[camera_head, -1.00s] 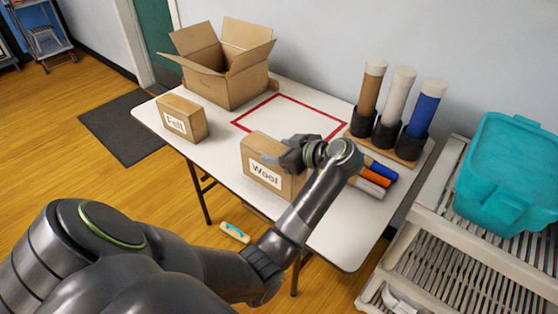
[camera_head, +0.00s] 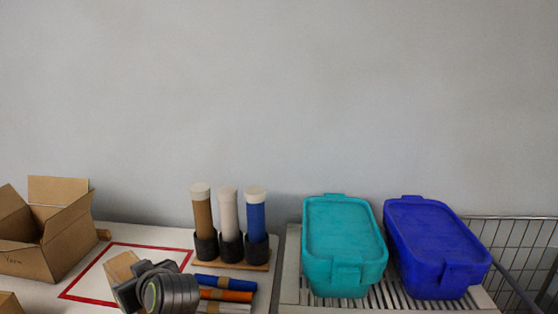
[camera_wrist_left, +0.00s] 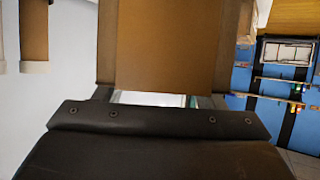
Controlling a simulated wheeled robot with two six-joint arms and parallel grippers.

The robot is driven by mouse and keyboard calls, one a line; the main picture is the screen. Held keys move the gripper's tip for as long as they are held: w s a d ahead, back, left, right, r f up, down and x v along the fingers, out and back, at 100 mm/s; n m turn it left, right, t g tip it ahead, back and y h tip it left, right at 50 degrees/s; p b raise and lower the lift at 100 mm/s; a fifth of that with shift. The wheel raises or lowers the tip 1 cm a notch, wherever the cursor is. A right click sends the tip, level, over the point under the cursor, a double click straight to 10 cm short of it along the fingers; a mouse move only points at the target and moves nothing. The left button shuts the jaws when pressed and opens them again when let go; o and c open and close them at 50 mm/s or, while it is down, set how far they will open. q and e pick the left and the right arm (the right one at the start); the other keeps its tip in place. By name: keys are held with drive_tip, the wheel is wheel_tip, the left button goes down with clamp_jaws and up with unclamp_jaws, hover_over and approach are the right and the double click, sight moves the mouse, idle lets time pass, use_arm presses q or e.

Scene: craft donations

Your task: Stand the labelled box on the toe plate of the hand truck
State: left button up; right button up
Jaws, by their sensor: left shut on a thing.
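My left gripper (camera_head: 126,290) shows at the bottom of the head view, shut on the cardboard box (camera_head: 122,266), which was labelled Wool in the earlier head view. The box appears over the red outlined square on the white table. Its label is hidden now. In the left wrist view the same brown box (camera_wrist_left: 168,45) fills the space between the fingers. Whether it touches the table I cannot tell. No hand truck or toe plate shows in these frames. My right gripper is not in view.
An open carton (camera_head: 62,255) stands left of the red square (camera_head: 90,300). Upright tubes in a holder (camera_head: 245,266) and lying rolls (camera_head: 226,295) are to the right. A teal tub (camera_head: 343,240) and a blue tub (camera_head: 432,245) stand on a slatted shelf (camera_head: 382,300).

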use_arm(q)
drive_tip(key=s+d+r+m+t+h+p, duration=0.1)
drive_tip(key=s+d+r+m+t+h, duration=0.2)
drive_tip(key=d+r+m+h, duration=0.5)
drive_tip(key=shift+s+d+r+m+t+h, duration=0.15)
drive_tip(key=shift+d+r+m+t+h, duration=0.15)
drive_tip(key=shift+d+m+t+h, duration=0.6)
